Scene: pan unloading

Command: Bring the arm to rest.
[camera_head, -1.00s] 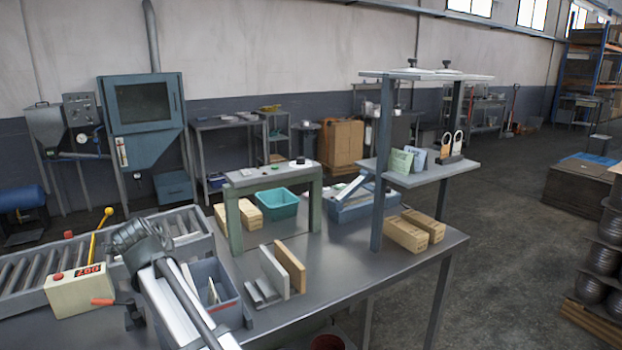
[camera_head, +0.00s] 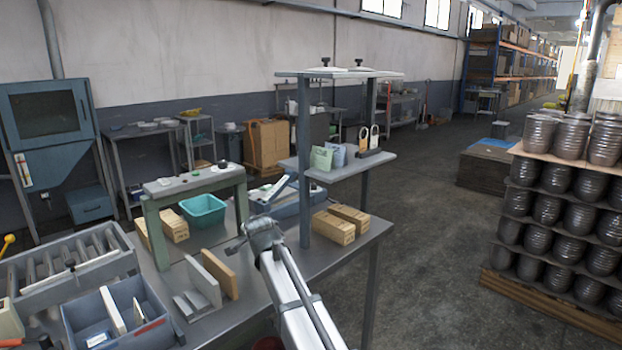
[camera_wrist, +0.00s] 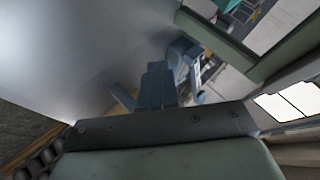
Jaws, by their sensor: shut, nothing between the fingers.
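My arm (camera_head: 292,300) rises from the bottom of the head view, and its far end is over the metal table (camera_head: 335,262), right of the upright boards and left of the shelf stand. My gripper (camera_wrist: 155,70) shows in the wrist view with its fingers together and nothing between them. In the head view its fingers are too small and partly hidden to make out. Most of the wrist view is a blurred, tilted surface and pieces of the bench frames.
A blue-grey bin (camera_head: 150,300) stands left beside a roller conveyor (camera_head: 70,262). A green bench (camera_head: 165,190), a teal tub (camera_head: 203,208), wooden blocks (camera_head: 333,228) and a two-level shelf stand (camera_head: 305,180) surround the arm's end. The floor to the right is open up to stacked pots (camera_head: 570,200).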

